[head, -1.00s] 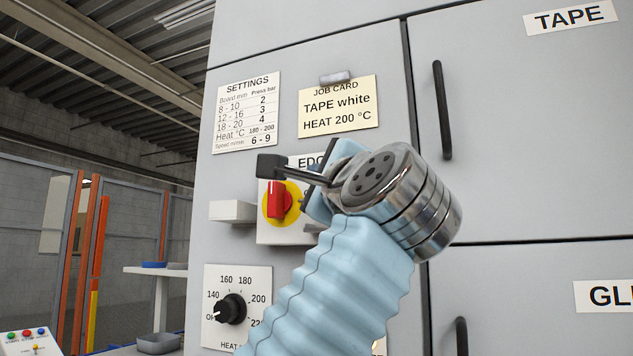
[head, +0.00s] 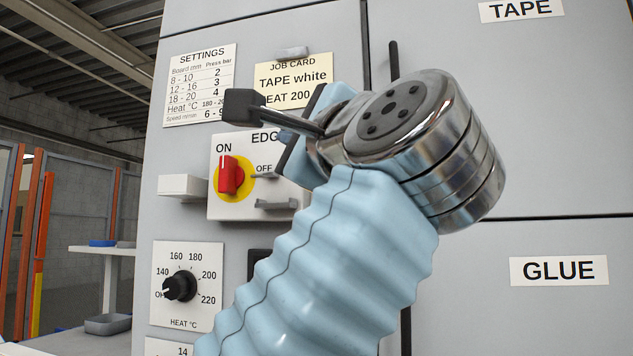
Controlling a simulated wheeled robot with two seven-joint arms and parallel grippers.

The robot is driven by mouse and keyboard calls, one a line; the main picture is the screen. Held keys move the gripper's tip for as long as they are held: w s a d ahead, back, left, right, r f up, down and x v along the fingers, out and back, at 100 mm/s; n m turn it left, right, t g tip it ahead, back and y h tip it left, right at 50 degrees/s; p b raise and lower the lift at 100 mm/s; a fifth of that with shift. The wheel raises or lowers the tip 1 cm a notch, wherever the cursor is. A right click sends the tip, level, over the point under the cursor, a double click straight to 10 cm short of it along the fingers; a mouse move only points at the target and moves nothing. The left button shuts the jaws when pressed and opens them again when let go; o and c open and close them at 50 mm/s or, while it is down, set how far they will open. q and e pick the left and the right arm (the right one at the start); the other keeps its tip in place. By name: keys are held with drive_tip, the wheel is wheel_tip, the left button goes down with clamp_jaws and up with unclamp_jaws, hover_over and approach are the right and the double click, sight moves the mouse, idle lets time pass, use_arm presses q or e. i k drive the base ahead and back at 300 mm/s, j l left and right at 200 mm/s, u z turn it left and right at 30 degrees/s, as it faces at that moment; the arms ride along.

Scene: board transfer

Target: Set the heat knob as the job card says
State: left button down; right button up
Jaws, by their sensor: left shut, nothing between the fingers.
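The heat knob (head: 180,286) is black, on a white dial plate at lower left marked OFF, 140, 160, 180, 200 and 220. Its white mark points left and slightly down, at OFF. My left gripper (head: 241,106) is shut and empty. It appears in front of the gap between the settings card and the job card, above and right of the knob, apart from it. My right gripper is out of view.
A red switch (head: 229,176) on a yellow disc stands upright at ON. A settings card (head: 200,68) gives heat 180-200. A pale block (head: 183,187) juts out above the dial. Cabinet doors labelled TAPE and GLUE (head: 558,270) are at right. My arm hides the middle.

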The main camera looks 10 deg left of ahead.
sight(182, 286)
drive_tip(key=k, duration=1)
